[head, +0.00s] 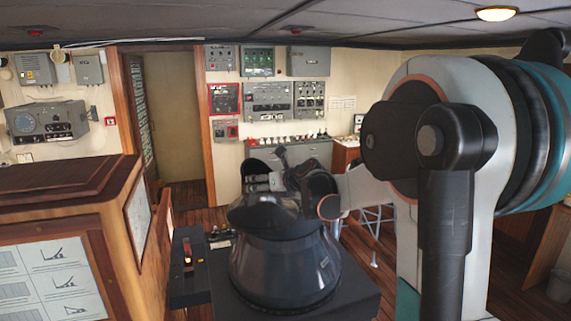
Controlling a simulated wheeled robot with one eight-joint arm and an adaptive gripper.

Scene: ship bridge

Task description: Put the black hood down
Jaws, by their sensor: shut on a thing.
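The black hood (284,265) is a large, glossy dark cone, wide at the bottom and narrower at the top. It is upright over a dark flat-topped console (358,304) in the middle of the head view. My gripper (268,190) comes in from the right at the hood's upper rim and is shut on the hood. The fingertips are dark against the dark rim, so their exact contact is hard to make out. I cannot tell whether the hood's base touches the console top.
A small control box with an orange-lit lever (188,255) is left of the hood. A wooden cabinet (75,190) stands at the near left. My arm blocks much of the right side.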

